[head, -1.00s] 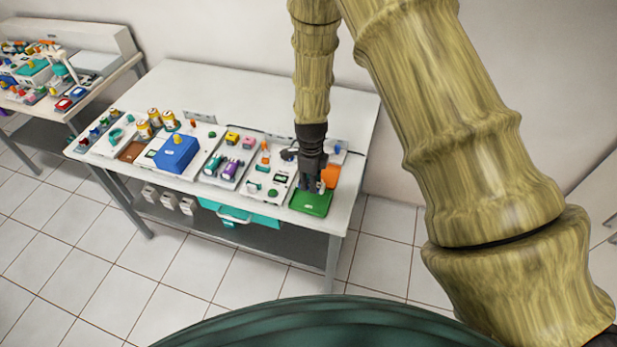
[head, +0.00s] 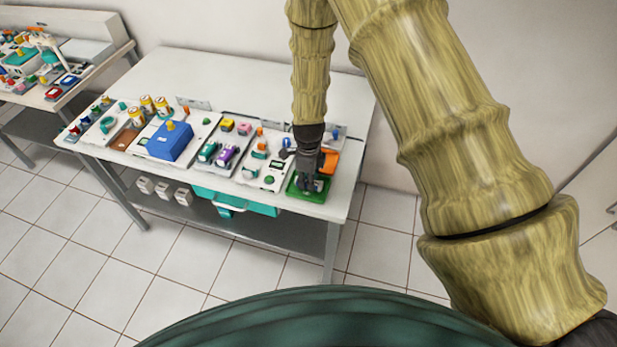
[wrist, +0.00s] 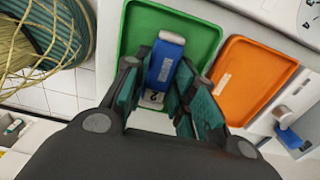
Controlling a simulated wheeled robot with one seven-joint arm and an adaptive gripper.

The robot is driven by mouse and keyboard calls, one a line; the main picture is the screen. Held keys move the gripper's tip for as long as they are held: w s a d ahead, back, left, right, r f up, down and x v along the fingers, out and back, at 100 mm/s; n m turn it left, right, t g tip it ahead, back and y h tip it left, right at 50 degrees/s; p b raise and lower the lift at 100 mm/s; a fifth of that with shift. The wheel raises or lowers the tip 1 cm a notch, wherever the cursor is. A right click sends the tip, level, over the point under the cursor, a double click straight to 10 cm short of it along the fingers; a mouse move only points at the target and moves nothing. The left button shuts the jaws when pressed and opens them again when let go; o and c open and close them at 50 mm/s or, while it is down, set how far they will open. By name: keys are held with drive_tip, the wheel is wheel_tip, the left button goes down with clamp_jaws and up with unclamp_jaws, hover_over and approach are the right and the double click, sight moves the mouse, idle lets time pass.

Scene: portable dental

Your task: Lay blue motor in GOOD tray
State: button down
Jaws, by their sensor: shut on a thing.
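The blue motor (wrist: 165,63) is a small blue block with a white label and a pale end. In the wrist view it lies between the fingers of my gripper (wrist: 160,74), which is shut on it. The green tray (wrist: 206,36) is right below and around the motor; I take it as the GOOD tray, though I cannot read its label. Whether the motor touches the tray floor I cannot tell. In the head view my gripper (head: 311,184) points down into the green tray (head: 292,190) at the bench's front right and mostly hides the motor.
An orange tray (wrist: 257,62) lies right beside the green one. Left of the green tray on the bench are a blue box (head: 169,143), a purple motor (head: 227,155) and several small parts. The bench's front edge runs close by the green tray.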

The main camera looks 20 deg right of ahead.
drive_tip(key=shift+f, duration=0.15)
idle(0.8)
drive_tip(key=c, duration=1.1)
unclamp_jaws()
wheel_tip(320, 180, up, 12)
